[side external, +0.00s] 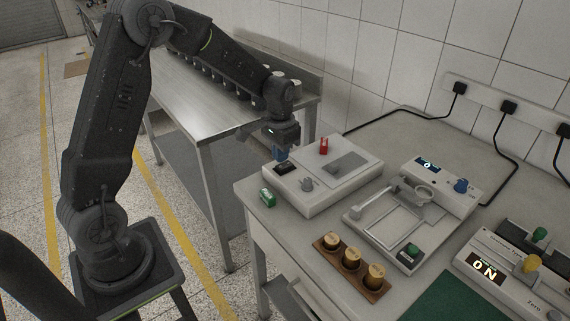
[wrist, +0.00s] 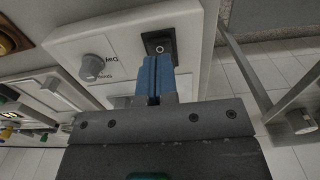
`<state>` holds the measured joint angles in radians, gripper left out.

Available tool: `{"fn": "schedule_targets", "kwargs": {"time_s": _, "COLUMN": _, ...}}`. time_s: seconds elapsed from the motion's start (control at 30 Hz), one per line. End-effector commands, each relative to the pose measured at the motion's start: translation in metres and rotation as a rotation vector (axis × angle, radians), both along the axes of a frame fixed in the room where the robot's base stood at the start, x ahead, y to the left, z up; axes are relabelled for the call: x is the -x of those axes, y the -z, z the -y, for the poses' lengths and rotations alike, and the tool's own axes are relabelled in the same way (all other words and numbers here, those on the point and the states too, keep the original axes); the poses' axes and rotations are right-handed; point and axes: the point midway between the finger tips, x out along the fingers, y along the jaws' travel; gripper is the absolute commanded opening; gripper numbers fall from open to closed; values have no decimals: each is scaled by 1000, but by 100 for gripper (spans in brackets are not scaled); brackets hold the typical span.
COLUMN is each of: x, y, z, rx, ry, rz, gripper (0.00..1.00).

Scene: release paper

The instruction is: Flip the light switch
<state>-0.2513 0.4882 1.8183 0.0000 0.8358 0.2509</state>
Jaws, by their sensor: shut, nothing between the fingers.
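A black rocker switch (side external: 284,168) sits on the left part of a white box-shaped device (side external: 312,204) on the bench. In the wrist view the switch (wrist: 159,45) shows a small round white mark. My gripper (side external: 279,154) has blue fingers, shut with nothing between them, pointing down close to the switch. In the wrist view the fingertips (wrist: 154,58) reach the lower edge of the switch and hide part of it. I cannot tell whether they touch it.
A grey knob (side external: 307,184) and a red part (side external: 323,146) stand on the device. A green object (side external: 267,197) lies at its left. A second instrument (side external: 395,220) and wooden weight block (side external: 350,262) are to the right. A steel table (side external: 205,110) stands behind.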

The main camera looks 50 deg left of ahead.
Motion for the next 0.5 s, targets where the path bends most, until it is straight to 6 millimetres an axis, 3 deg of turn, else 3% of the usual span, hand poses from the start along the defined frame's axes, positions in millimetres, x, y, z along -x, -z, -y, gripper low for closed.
{"fn": "schedule_targets", "kwargs": {"time_s": 0.5, "x": -1, "y": -40, "z": 0, "rx": -1, "ry": 0, "rz": 3, "gripper": 0}}
